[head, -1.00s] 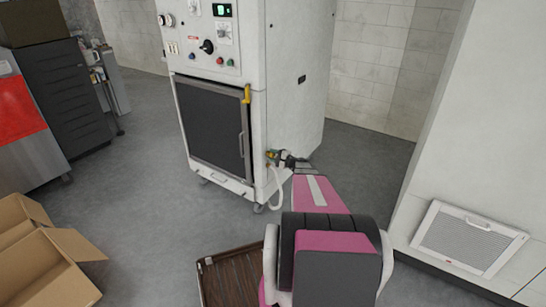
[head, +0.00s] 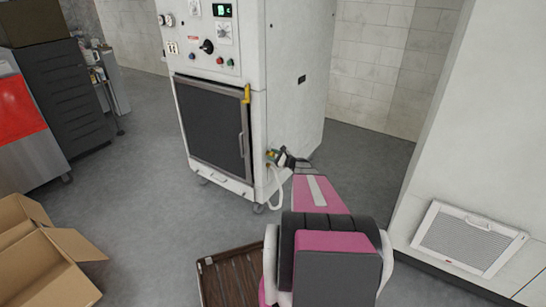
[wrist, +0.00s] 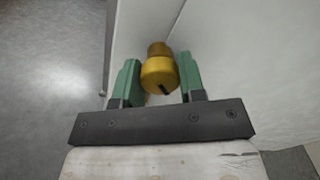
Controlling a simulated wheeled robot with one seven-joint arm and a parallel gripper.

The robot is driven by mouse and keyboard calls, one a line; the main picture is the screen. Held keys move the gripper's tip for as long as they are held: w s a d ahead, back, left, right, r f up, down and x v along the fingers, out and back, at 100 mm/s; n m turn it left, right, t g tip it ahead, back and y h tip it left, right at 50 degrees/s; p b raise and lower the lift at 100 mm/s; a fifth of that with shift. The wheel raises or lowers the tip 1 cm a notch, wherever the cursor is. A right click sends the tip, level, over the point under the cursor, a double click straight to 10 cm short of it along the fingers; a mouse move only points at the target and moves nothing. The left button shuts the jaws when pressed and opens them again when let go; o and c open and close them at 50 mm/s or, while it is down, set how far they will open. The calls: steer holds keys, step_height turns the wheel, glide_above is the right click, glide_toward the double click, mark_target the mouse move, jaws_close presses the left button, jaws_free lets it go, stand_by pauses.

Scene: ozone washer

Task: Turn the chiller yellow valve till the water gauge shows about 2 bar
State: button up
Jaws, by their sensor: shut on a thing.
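The chiller (head: 297,90) is the tall white cabinet with a dark front door. Its yellow valve (wrist: 158,74) shows in the wrist view as a round yellow knob with a dark mark on its face. My gripper (wrist: 160,78) has one green finger on each side of the knob and is shut on it. In the head view my gripper (head: 275,156) is at the cabinet's lower right side, by a white hose (head: 277,190). Small round gauges (head: 165,19) sit at the panel's upper left; their readings are too small to tell.
A yellow handle (head: 246,94) is on the door's upper corner. Open cardboard boxes (head: 40,250) lie at the lower left. A brown slatted pallet (head: 232,275) is on the floor beside my arm. A vented wall panel (head: 468,238) is at the right.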

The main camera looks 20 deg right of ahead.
stand_by(0.4)
steer(key=o, duration=0.9)
steer(key=shift+o, duration=0.2)
steer(key=shift+s, duration=0.1)
steer(key=v, duration=1)
steer(key=shift+s+d, duration=0.25)
